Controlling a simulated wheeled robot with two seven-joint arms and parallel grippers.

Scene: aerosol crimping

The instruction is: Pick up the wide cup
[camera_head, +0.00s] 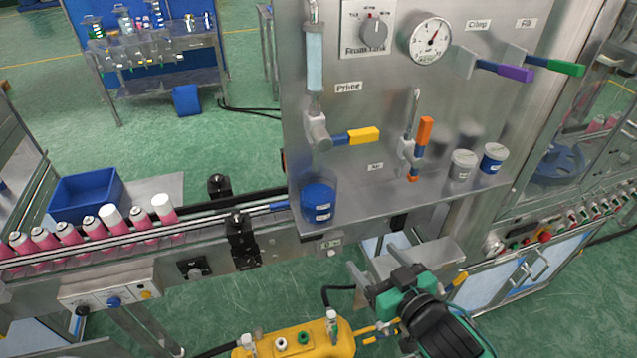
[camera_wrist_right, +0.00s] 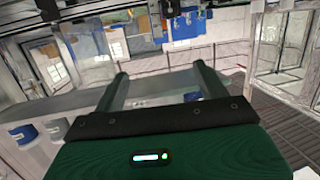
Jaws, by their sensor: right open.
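A wide blue cup (camera_head: 317,203) with white labels stands upright at the left end of the metal shelf. My left gripper is not in view.
The metal shelf (camera_head: 400,205) has bare room between the wide cup and the narrower ones. Valves with yellow (camera_head: 363,136) and orange (camera_head: 425,131) handles hang above it. A conveyor with pink cans (camera_head: 70,233) runs left. A yellow tank (camera_head: 295,341) stands below.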

